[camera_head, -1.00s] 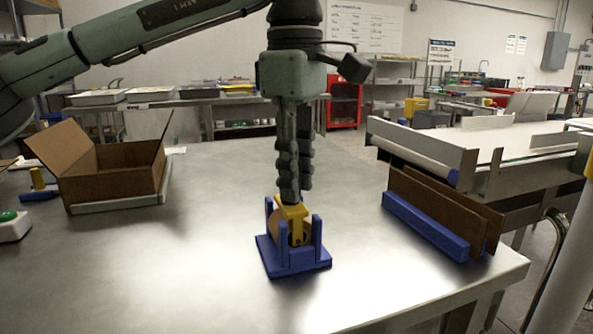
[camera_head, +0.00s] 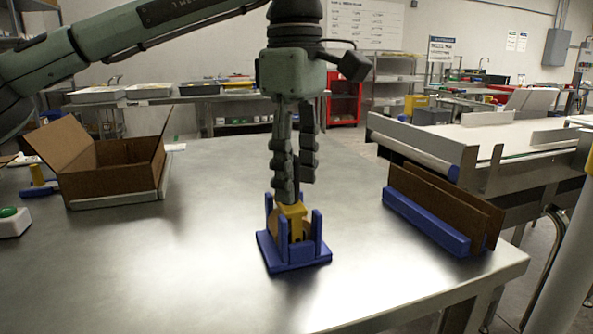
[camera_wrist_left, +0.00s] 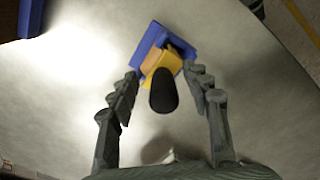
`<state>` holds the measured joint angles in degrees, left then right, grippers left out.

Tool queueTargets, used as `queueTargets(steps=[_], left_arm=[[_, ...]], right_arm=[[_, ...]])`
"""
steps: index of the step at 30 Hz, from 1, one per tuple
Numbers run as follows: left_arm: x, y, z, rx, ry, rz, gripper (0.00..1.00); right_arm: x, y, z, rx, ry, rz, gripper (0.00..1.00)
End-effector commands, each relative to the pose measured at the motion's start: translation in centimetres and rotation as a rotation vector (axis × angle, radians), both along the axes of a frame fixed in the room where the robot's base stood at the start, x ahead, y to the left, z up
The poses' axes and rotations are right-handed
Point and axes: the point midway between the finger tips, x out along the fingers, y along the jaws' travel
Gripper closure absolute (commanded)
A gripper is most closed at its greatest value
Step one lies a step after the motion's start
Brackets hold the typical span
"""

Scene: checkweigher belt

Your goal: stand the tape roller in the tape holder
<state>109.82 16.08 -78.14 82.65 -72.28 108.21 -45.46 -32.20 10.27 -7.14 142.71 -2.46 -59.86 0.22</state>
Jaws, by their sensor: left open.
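The tape roller (camera_head: 291,219) has a yellow frame with a tan roll and stands between the blue posts of the tape holder (camera_head: 293,265) on the table. In the left wrist view the tape roller (camera_wrist_left: 163,68) shows its black handle end toward me, with the blue tape holder (camera_wrist_left: 148,42) behind it. My left gripper (camera_head: 296,190) is just above the tape roller, with its fingers spread apart. In the left wrist view its fingers (camera_wrist_left: 168,88) lie on both sides of the handle, with gaps. My right gripper is not in view.
An open cardboard box (camera_head: 110,170) stands at the left of the metal table (camera_head: 190,270). A blue rack (camera_head: 425,222) with brown panels stands at the right edge, beside the conveyor (camera_head: 490,140). A green button box (camera_head: 12,224) is far left.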

Motion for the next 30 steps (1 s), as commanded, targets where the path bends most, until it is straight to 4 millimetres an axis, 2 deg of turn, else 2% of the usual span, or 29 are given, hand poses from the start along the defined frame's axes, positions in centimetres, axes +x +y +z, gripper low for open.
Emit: queueTargets(steps=[4, 8, 18, 21, 25, 30], left_arm=[[0.0, 0.0, 0.2, 0.0, 0.0, 0.0, 0.52], [0.0, -0.1, 1.7, -0.001, -0.003, 0.001, 0.52], [0.0, 0.1, 8.8, 0.001, -0.005, 0.003, 0.52], [0.0, 0.1, 10.4, 0.001, -0.004, 0.003, 0.52], [0.0, 0.1, 11.6, 0.0, -0.001, 0.002, 0.52], [0.0, 0.1, 12.0, 0.001, 0.0, 0.0, 0.52]], right_arm=[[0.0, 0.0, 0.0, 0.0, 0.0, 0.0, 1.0], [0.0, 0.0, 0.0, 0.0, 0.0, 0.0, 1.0], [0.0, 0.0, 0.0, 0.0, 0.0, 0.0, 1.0], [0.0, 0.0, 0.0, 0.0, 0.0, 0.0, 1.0], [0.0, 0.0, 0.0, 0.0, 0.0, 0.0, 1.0], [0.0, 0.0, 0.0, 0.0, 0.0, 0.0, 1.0]])
